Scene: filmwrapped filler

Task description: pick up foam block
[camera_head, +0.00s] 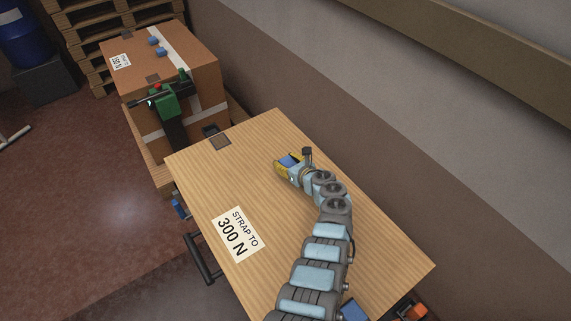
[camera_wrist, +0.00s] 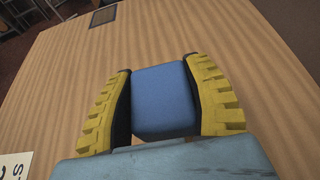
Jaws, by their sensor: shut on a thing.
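A blue foam block (camera_wrist: 163,100) sits between the two yellow ribbed fingers of my gripper (camera_wrist: 162,98) in the wrist view. The black inner pads press against its left and right sides. In the head view my gripper (camera_head: 287,163) is over the far part of the wooden table, with a bit of the blue block showing between the fingers. I cannot tell whether the block rests on the table or is slightly above it. The block's underside is hidden.
The wooden table (camera_head: 222,180) bears a "STRAP TO 300 N" label (camera_head: 237,233) and a dark square patch (camera_head: 220,142). Beyond it stands a strapped cardboard box (camera_head: 185,70) with a green tool (camera_head: 166,102) and small blue blocks (camera_head: 161,52). A wall runs along the right.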

